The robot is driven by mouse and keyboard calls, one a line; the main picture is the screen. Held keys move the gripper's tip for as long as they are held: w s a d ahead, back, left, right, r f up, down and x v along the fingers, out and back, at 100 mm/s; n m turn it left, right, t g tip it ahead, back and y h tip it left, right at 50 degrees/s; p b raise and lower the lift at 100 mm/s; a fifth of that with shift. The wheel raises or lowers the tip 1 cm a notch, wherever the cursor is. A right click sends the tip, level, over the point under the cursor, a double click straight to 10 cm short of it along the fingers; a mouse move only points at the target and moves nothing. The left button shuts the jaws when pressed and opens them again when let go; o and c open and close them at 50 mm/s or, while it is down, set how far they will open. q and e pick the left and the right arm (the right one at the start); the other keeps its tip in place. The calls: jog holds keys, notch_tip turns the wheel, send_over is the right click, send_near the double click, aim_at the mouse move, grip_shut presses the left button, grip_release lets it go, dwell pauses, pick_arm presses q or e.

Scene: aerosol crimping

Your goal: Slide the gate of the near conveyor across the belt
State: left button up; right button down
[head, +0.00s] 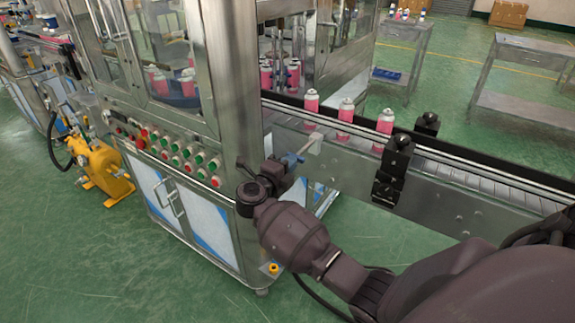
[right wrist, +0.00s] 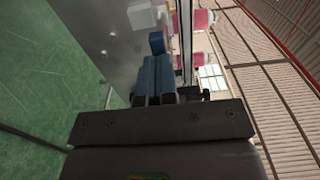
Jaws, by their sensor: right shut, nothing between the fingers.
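The near conveyor (head: 470,180) runs from the machine to the right edge of the head view. A pale metal bar (head: 311,144), seemingly part of the gate, sits on its near side. My right gripper (head: 288,164) is at that side, close to the bar and to the machine. In the right wrist view my shut fingers (right wrist: 153,68) point at a small blue block (right wrist: 157,42), which looks like the gate's handle. The fingers hold nothing; whether they touch the block I cannot tell. My left gripper is not in view.
Pink cans (head: 346,110) stand on the belt. A black sensor bracket (head: 392,170) sticks out from the near side, right of my gripper. The machine's button panel (head: 170,150) is to the left. Grey tables (head: 525,85) stand behind. Green floor in front is clear.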

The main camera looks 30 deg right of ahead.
aim_at(303, 150)
jog(key=x, duration=0.6)
jog(key=shift+w+d, duration=0.1)
jog(key=shift+d, duration=0.15)
jog(key=shift+d+r, duration=0.1)
jog(key=shift+r, duration=0.05)
jog(key=shift+d, duration=0.1)
jog(key=shift+a, duration=0.45)
jog(key=v, duration=1.3)
jog(key=shift+s+a, duration=0.2)
jog(key=shift+a, duration=0.05)
